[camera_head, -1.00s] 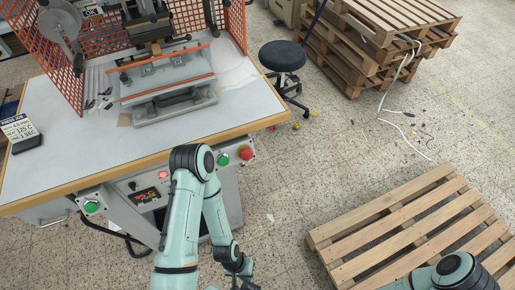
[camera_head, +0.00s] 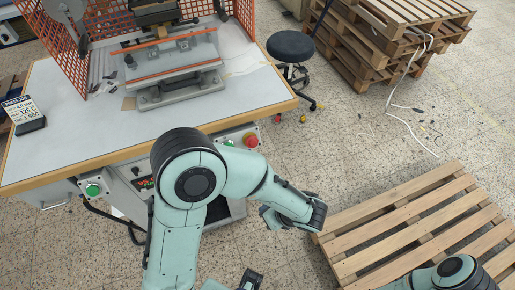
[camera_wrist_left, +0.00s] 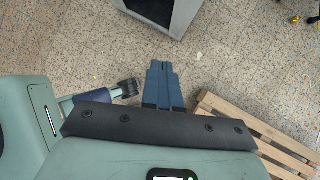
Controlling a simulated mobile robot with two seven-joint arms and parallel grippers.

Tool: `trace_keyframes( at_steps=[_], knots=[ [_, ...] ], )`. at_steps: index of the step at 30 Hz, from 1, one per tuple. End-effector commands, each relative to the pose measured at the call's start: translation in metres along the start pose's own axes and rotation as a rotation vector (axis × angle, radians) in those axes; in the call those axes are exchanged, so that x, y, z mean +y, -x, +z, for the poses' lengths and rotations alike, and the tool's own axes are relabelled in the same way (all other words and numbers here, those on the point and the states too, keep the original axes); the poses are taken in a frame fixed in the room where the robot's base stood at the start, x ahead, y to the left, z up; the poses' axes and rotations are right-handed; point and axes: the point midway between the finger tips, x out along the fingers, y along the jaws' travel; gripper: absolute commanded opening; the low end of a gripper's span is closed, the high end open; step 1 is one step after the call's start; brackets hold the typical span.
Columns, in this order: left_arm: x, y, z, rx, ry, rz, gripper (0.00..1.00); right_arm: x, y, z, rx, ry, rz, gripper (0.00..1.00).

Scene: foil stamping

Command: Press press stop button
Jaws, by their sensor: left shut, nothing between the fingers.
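The red stop button (camera_head: 251,140) shows on the right end of the press table's front, beside a green button (camera_head: 228,143) partly hidden by my left arm. My left gripper (camera_head: 268,215) is shut and empty. It is below and slightly right of the red button in the head view, apart from it, over the floor. In the left wrist view its closed blue fingers (camera_wrist_left: 163,75) point toward the grey cabinet (camera_wrist_left: 165,14) but do not touch it. The red button does not show there.
Another green button (camera_head: 93,189) is on the front left. A wooden pallet (camera_head: 405,225) lies right of my gripper. A black stool (camera_head: 290,46) stands behind.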

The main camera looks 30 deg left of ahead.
Motion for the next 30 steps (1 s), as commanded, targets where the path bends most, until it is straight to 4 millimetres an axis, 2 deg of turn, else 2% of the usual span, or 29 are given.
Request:
trace_keyframes(
  at_steps=[1, 3, 6, 10, 13, 23, 26, 30],
  knots=[
    [-0.013, 0.029, 0.022, -0.116, -0.049, -0.084, 0.0, 0.001, -0.003, 0.001, -0.001, 0.0, 0.0, 0.43],
    [-0.023, 0.063, 0.051, -0.263, -0.09, -0.161, 0.0, 0.002, -0.005, 0.001, -0.002, -0.001, 0.001, 0.43],
    [-0.028, 0.103, 0.079, -0.414, -0.109, -0.231, 0.0, 0.003, -0.006, 0.001, -0.002, -0.001, 0.001, 0.43],
    [-0.028, 0.13, 0.097, -0.512, -0.106, -0.268, 0.0, 0.003, -0.007, 0.001, -0.003, -0.001, 0.001, 0.43],
    [-0.028, 0.136, 0.101, -0.533, -0.105, -0.274, 0.0, 0.003, -0.007, 0.001, -0.003, -0.001, 0.001, 0.43],
    [-0.029, 0.132, 0.102, -0.53, -0.105, -0.269, 0.0, 0.003, -0.007, 0.001, -0.003, -0.001, 0.001, 0.43],
    [-0.031, 0.124, 0.107, -0.529, -0.104, -0.267, 0.0, 0.003, -0.007, 0.001, -0.003, -0.001, 0.001, 0.43],
    [-0.037, 0.103, 0.118, -0.53, -0.104, -0.265, 0.0, 0.004, -0.009, 0.001, -0.004, -0.001, 0.001, 0.43]
  ],
)
